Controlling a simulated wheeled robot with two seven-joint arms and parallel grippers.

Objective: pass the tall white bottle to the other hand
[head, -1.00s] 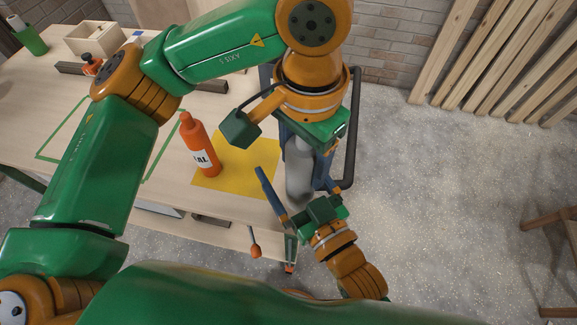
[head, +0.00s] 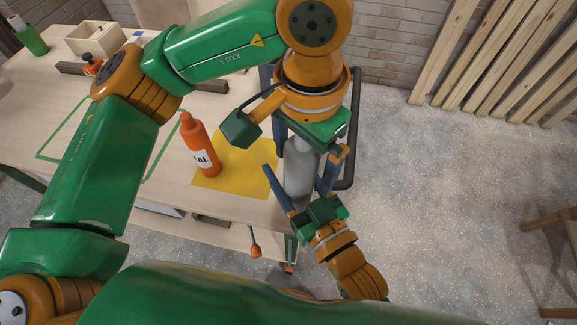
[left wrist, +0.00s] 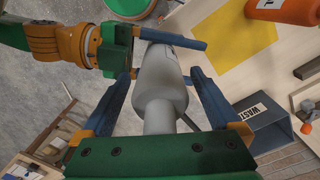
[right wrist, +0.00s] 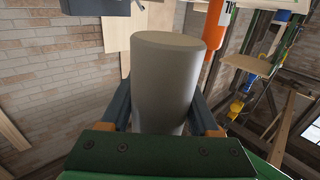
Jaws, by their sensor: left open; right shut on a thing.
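The tall white bottle (head: 299,168), looking grey-white here, hangs off the table between my two grippers. My right gripper (head: 302,160) comes from below and is shut on its lower body. In the right wrist view the bottle's flat base (right wrist: 168,42) points away from the camera between the fingers. My left gripper (head: 306,138) reaches down from above and is open. In the left wrist view its fingers stand on both sides of the bottle's shoulder (left wrist: 162,92), with gaps, and the neck (left wrist: 158,125) points towards its palm. The neck is hidden in the head view.
An orange bottle (head: 200,145) stands by a yellow mat (head: 235,172) on the wooden table (head: 165,200), close to my left arm. A wooden box (head: 95,38) and a green container (head: 30,38) are farther back. The floor (head: 440,200) to the right is clear up to a wooden stool (head: 550,222).

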